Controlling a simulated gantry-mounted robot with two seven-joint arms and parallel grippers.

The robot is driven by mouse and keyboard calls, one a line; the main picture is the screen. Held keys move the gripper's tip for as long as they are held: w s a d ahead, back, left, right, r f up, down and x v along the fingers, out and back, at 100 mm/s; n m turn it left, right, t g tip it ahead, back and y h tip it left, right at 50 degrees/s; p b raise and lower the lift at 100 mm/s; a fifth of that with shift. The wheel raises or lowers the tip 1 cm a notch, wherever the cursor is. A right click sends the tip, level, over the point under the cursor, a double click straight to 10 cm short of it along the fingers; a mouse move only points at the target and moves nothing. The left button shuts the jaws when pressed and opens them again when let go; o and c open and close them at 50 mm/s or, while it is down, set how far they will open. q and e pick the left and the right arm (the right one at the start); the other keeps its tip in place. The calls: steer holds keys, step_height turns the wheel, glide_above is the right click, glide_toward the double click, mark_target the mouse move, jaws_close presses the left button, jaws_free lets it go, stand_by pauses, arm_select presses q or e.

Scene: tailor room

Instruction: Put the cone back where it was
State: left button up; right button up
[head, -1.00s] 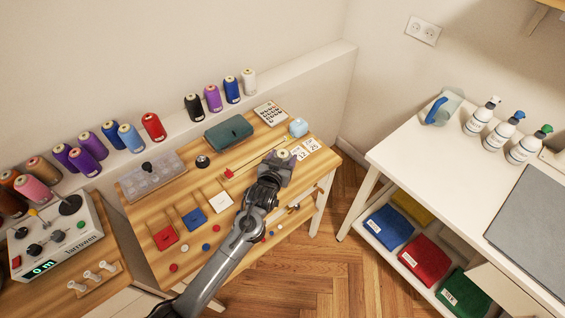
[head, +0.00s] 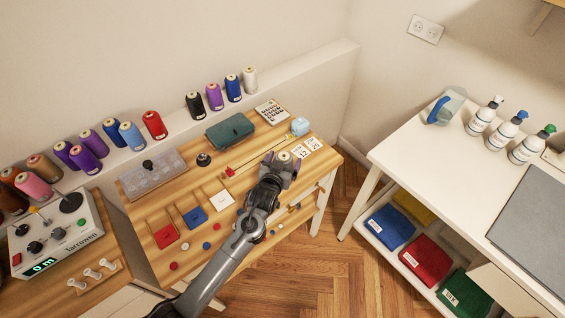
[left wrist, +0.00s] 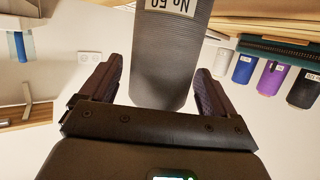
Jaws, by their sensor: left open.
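A grey thread cone with a pale top (head: 283,157) stands at the right end of the wooden table (head: 262,150). My left gripper (head: 284,163) is around it and hides its lower part in the head view. In the left wrist view the grey cone (left wrist: 172,55), labelled "No 50", appears upside down between the two open fingers. A gap shows between the cone and the left-hand finger; contact on the other side is unclear. My right gripper is out of view.
A wall ledge holds several cones, with bare space between the red (head: 154,125) and black (head: 195,106) ones. A white table (head: 407,151) stands right.

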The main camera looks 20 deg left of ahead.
arm_select(q)
steer(key=shift+r, duration=0.2)
steer(key=s+m+g+p, duration=0.1)
steer(key=s+g, duration=0.4)
steer(key=s, duration=1.4)
steer(key=s+a+f+m+g+h+p, duration=0.1)
steer(key=s+g, duration=0.5)
steer(key=s, duration=1.4)
steer(key=shift+s+a+m, duration=0.15)
steer(key=shift+m, duration=0.25)
steer(key=shift+f, duration=0.15)
